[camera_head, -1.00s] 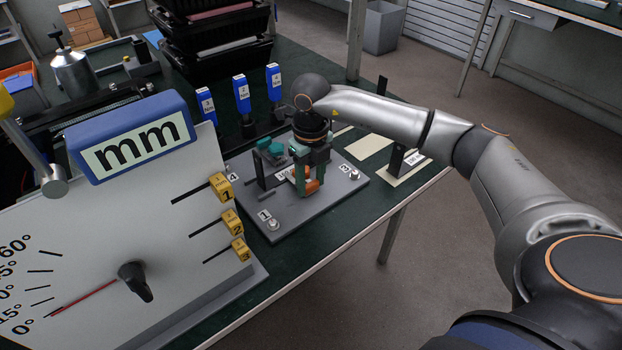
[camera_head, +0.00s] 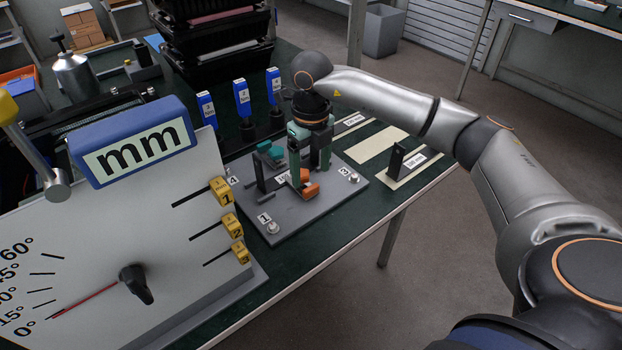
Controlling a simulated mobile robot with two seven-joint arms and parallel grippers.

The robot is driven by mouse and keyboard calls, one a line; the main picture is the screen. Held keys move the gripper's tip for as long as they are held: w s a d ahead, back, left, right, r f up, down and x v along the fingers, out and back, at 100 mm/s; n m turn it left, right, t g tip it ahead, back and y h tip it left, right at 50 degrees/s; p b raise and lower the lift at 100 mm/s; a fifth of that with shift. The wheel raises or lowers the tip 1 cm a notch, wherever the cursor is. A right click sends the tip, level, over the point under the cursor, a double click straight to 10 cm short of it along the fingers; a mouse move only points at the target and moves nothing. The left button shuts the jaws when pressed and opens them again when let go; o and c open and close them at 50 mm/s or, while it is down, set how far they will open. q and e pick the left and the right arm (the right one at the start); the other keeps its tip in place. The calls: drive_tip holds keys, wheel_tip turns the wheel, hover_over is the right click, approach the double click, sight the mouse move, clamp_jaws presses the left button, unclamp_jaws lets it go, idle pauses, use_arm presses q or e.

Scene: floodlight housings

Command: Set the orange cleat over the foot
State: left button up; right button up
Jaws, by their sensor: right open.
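The orange cleat (camera_head: 310,188) sits on the grey plate (camera_head: 313,211), toward its middle right. My right gripper (camera_head: 310,168) points down just behind and above the cleat, with its green and dark fingers apart. I see no clear gap between the fingers and the cleat, so I cannot tell whether they touch. A teal cleat-like piece (camera_head: 271,153) is at the plate's back left. Which part is the foot, and whether the cleat is fully seated over it, I cannot make out. My left gripper is out of view.
A large gauge board (camera_head: 160,225) with a blue "mm" sign (camera_head: 133,140) stands left of the plate. Blue-tagged holders (camera_head: 242,97) stand behind it. A black upright bracket (camera_head: 395,162) stands at the right. Black trays (camera_head: 215,45) are stacked behind.

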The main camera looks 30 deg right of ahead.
sight(311, 188)
wheel_tip(311, 188, up, 8)
drive_tip(key=shift+f, duration=0.1)
idle(0.6)
